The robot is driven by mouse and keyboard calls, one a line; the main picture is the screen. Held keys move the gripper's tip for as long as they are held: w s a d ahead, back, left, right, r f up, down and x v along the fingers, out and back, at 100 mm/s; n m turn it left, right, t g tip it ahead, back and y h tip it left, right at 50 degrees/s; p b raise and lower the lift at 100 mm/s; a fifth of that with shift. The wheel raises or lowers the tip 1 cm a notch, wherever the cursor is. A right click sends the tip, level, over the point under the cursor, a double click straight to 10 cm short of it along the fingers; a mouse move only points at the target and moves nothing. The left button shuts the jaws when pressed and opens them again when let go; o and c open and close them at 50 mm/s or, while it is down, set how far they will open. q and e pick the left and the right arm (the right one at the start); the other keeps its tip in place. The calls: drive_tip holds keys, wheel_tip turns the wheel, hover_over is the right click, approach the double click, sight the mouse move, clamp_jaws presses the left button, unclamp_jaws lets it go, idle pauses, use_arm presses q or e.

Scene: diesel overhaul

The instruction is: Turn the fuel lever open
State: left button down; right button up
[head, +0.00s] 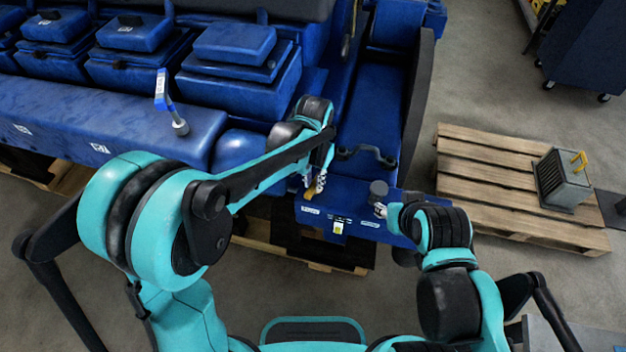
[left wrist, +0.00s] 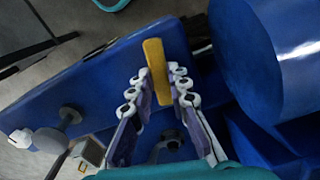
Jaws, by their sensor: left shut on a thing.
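The yellow lever (head: 311,194), which I take to be the fuel lever, is at the left end of the blue front panel (head: 345,212). It shows as an upright yellow bar in the left wrist view (left wrist: 157,70). My left gripper (head: 316,184) is shut on this lever, with a finger on each side of it in the left wrist view (left wrist: 157,88). The lever's pivot is hidden from me. My right gripper (head: 381,210) is close to a dark round knob (head: 379,188) at the panel's right; its fingers are too small to read.
The blue engine block (head: 100,115) fills the upper left. A wooden pallet (head: 480,180) lies on the right, carrying a finned grey box (head: 562,182). A dark cabinet (head: 590,50) stands at top right.

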use_arm(q)
drive_tip(key=shift+d+n, duration=0.15)
drive_tip(key=shift+n, duration=0.95)
drive_tip(key=c, duration=1.4)
unclamp_jaws()
drive_tip(key=shift+c, duration=0.2)
drive_tip(key=shift+r, duration=0.1)
wheel_tip(320, 180, up, 12)
